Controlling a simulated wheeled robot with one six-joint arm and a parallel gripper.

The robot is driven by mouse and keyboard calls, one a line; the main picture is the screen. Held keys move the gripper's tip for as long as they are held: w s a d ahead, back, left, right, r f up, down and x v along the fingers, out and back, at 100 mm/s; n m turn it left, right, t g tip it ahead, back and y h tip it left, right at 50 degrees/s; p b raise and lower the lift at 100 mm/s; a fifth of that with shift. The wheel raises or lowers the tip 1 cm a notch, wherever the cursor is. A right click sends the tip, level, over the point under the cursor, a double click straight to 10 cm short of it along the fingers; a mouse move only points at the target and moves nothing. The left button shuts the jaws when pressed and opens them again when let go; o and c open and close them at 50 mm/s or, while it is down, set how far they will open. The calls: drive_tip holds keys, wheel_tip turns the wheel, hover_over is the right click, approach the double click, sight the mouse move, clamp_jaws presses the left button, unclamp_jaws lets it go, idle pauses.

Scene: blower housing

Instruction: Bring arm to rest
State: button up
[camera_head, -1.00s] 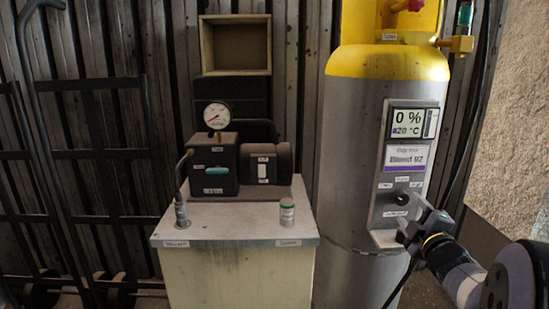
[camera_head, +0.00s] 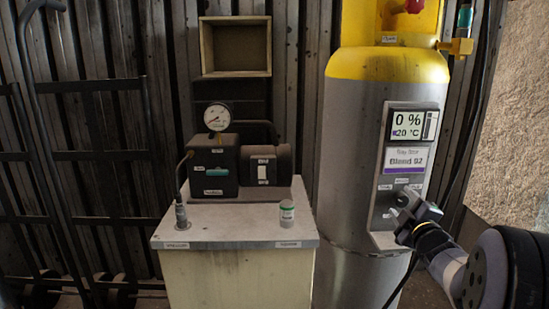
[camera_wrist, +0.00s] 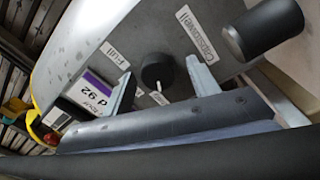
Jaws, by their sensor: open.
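My gripper (camera_head: 403,203) is in front of the lower part of the control panel (camera_head: 385,222) on the grey and yellow cylinder (camera_head: 345,150). Its jaws are open and hold nothing. In the wrist view, the two fingers of the gripper (camera_wrist: 163,84) stand apart on either side of a black round knob (camera_wrist: 158,68). I cannot tell whether they touch it. In the head view my gripper largely covers that spot on the panel. The panel's display (camera_head: 408,124) reads 0 % and 20 °C.
A bench (camera_head: 235,235) left of the cylinder carries a black pump (camera_head: 215,165) with a gauge (camera_head: 217,116) and a small green-capped container (camera_head: 287,213). A hand truck (camera_head: 50,155) stands at far left. A second black cylindrical part (camera_wrist: 262,28) shows in the wrist view.

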drive_tip(key=m+p, duration=0.3)
drive_tip(key=p, duration=0.2)
drive_tip(key=m+p, duration=0.2)
drive_tip(key=shift+r+m+p, duration=0.3)
drive_tip(key=shift+r+p, duration=0.05)
drive_tip(key=m+p, duration=0.3)
drive_tip(key=p, duration=0.2)
drive_tip(key=m+p, duration=0.2)
drive_tip(key=p, duration=0.3)
drive_tip(key=shift+m+g+h, duration=0.3)
drive_tip(key=shift+m, duration=0.1)
drive_tip(key=s+b, duration=0.1)
drive_tip(key=s, duration=0.9)
drive_tip(key=shift+s+f, duration=0.2)
drive_tip(key=shift+a, duration=0.2)
